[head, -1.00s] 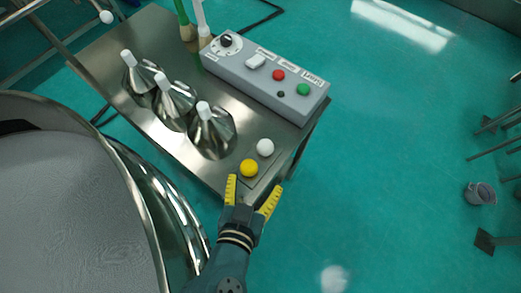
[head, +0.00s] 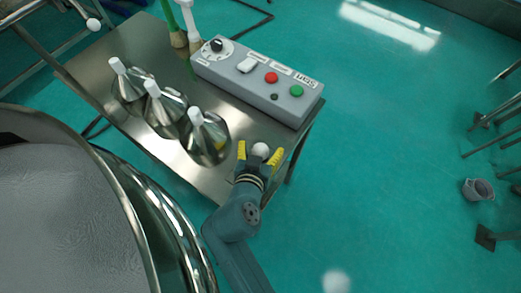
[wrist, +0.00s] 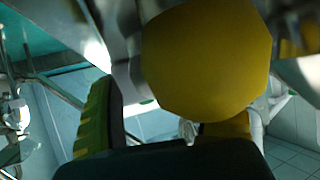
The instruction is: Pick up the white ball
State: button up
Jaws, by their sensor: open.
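The white ball (head: 260,150) is near the front corner of the metal table, between the yellow fingers of my gripper (head: 258,152) in the head view. The fingers are spread on either side of it; contact is not clear. In the wrist view a large yellow round shape, apparently the yellow ball (wrist: 205,60), fills the middle, close to the camera. My left-hand finger (wrist: 95,120) shows beside it. The yellow ball is hidden behind my gripper in the head view, and I cannot make out the white ball in the wrist view.
Several metal cones with white tips (head: 158,105) stand on the table (head: 165,160), left of my gripper. A grey control box (head: 258,82) with buttons is behind. Brushes (head: 187,25) stand at the back. A large round sieve (head: 75,210) is at left.

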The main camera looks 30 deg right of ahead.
jog(key=shift+c, duration=0.4)
jog(key=c, duration=1.2)
